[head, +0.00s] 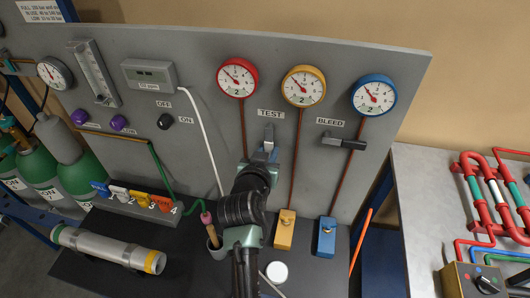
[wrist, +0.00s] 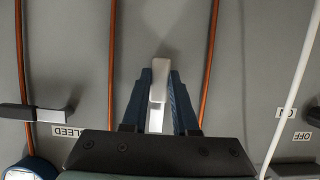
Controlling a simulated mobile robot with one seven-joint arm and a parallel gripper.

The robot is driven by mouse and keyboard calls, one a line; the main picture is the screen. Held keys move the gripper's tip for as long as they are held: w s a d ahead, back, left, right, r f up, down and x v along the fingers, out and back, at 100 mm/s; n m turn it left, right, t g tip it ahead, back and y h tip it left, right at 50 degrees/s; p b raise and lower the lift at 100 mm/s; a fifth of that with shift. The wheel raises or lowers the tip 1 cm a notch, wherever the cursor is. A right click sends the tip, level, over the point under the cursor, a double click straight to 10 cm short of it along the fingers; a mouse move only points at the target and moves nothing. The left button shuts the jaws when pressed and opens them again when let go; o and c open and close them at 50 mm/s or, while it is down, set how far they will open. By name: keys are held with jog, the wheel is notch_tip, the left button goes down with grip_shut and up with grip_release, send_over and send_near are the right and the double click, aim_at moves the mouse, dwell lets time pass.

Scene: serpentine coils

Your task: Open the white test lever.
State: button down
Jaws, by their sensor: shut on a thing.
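The white test lever (wrist: 158,82) sits between the two blue fingers of my gripper (wrist: 160,95) in the wrist view. The fingers are shut on it, one on each side, and its pale block-shaped end sticks out past them. In the head view, my gripper (head: 265,155) is at the grey panel (head: 200,80), just below the TEST label (head: 269,113). There the lever is mostly hidden by my gripper, with a small grey part (head: 269,133) showing above it.
The dark bleed lever (head: 345,143) points sideways to the right of my gripper. Red, yellow and blue gauges (head: 303,86) are above. Copper pipes (head: 298,160) and a white hose (head: 205,135) run down the panel nearby. Yellow (head: 284,232) and blue blocks (head: 326,238) stand below.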

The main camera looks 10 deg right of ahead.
dwell(0.4)
jog(key=c, duration=0.7)
grip_release()
jog(key=b+v, duration=0.3)
jog(key=v, duration=1)
